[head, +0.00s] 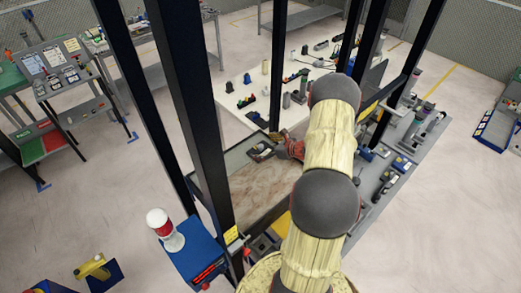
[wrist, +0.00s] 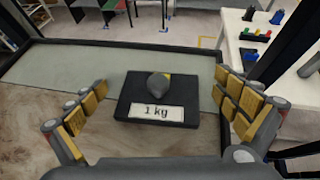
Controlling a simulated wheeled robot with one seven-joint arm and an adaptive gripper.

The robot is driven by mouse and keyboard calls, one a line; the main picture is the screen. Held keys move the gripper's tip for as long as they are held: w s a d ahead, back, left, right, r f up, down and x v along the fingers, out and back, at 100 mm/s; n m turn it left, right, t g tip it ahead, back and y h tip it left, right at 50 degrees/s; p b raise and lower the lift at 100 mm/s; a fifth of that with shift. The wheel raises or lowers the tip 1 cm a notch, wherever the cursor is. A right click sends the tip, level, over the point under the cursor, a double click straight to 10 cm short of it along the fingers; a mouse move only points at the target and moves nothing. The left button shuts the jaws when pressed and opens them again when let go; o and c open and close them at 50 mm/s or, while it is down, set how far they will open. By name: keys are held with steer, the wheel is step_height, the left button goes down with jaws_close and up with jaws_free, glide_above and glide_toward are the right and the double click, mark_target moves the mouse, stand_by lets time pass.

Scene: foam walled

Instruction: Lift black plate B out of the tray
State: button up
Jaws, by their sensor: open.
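A black plate (wrist: 130,92) with a grey knob on top and a white "1 kg" label lies in the wrist view, inside a dark-rimmed tray (wrist: 60,44). No letter B is readable on it. My gripper (wrist: 161,82) is open, with yellow-padded fingers to the left and right of the plate. The fingers look apart from it; their height above the floor is hard to tell. In the head view, my gripper (head: 281,143) is at the tray's far end, with the small dark plate (head: 260,153) just left of it. The tray (head: 211,213) has a brown marbled floor.
Dark upright posts (head: 200,100) frame the tray. A white table (head: 235,115) with several small items stands beyond it. A grey bench (head: 390,180) with tools is at the right. A blue box (head: 195,262) with a red-and-white lamp stands front left.

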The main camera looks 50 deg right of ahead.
steer(key=shift+w+f, duration=0.2)
steer(key=shift+w, duration=0.15)
steer(key=shift+c, duration=0.7)
steer(key=shift+s+a, duration=0.1)
jaws_close()
stand_by(0.6)
steer(key=shift+r, duration=0.1)
